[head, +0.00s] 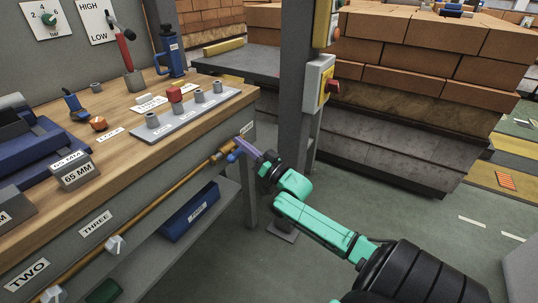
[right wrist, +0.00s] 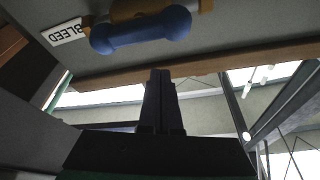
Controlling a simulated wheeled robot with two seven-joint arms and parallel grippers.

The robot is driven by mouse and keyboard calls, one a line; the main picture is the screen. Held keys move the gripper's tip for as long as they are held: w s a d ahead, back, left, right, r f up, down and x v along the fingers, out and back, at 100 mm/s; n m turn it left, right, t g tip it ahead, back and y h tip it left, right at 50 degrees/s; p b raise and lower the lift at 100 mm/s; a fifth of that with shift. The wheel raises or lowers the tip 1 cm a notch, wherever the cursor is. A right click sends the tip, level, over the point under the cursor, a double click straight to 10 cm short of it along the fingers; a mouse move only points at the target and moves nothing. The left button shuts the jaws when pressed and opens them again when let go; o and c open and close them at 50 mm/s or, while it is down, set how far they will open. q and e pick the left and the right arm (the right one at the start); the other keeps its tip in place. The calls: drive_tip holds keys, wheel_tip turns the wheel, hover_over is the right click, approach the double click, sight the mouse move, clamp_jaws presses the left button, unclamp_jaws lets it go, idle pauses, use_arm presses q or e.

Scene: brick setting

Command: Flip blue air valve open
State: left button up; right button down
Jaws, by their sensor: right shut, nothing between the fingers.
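The blue air valve handle (head: 233,157) sits at the right end of a copper-coloured pipe (head: 170,194) along the bench's front edge. In the right wrist view the blue handle (right wrist: 140,31) lies across the top, beside a label reading BLEED (right wrist: 66,33) and in front of a brass-coloured body. My right gripper (head: 241,145) is beside the handle at the bench's front right corner. Its fingers (right wrist: 161,74) are shut with nothing between them, just below the handle in the wrist picture. I cannot tell whether they touch it. My left gripper is out of view.
The wooden bench top (head: 130,112) carries blocks, a grey strip with knobs (head: 185,116) and a blue pump-like tool (head: 171,50). Brick stacks (head: 420,60) lie beyond. The floor at right is fairly clear.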

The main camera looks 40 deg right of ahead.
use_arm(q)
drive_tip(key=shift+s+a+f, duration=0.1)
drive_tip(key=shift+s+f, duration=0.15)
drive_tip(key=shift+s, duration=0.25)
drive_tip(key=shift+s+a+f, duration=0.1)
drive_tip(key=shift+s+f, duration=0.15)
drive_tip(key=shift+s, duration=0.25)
use_arm(e)
drive_tip(key=v, duration=1)
drive_tip(key=shift+a+f, duration=0.1)
